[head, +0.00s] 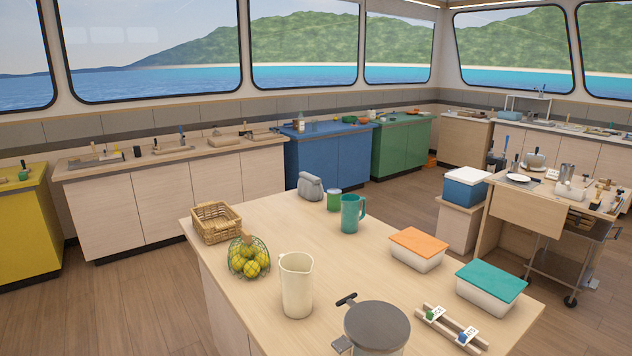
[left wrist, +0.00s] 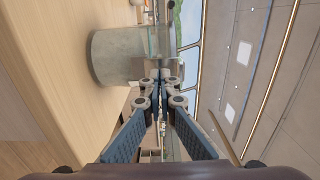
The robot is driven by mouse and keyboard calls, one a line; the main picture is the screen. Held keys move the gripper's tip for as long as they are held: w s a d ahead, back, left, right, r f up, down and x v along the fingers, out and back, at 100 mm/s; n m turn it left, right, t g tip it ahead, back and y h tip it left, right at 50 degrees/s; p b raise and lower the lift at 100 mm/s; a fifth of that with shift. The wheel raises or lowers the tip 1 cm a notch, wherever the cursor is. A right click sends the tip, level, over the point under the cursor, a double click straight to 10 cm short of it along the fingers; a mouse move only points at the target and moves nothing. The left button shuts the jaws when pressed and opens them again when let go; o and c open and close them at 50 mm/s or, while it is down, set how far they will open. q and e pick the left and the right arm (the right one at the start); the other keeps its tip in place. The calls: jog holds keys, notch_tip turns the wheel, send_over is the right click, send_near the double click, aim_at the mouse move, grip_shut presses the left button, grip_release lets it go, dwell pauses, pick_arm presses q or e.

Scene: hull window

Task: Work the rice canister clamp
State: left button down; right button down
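The canister (head: 376,328) stands at the front edge of the table, with a round grey lid and its lower part cut off by the picture. A dark-tipped lever (head: 347,299) sticks out at the lid's far left, and a grey metal piece (head: 342,344) juts from its near left side. In the left wrist view, a clear-walled canister (left wrist: 115,57) lies sideways in the picture, just beyond my left gripper (left wrist: 163,76). That gripper's fingers are together, with nothing visible between them; contact with the canister is unclear. My right gripper is in neither view.
A cream pitcher (head: 297,286) stands left of the canister. A rack with small labels (head: 450,328) lies right of it. The middle of the table (head: 365,270) is clear.

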pick_arm(q)
jog(key=b+v, duration=0.1)
jog(key=v, duration=0.4)
jog(key=shift+s+a, duration=0.25)
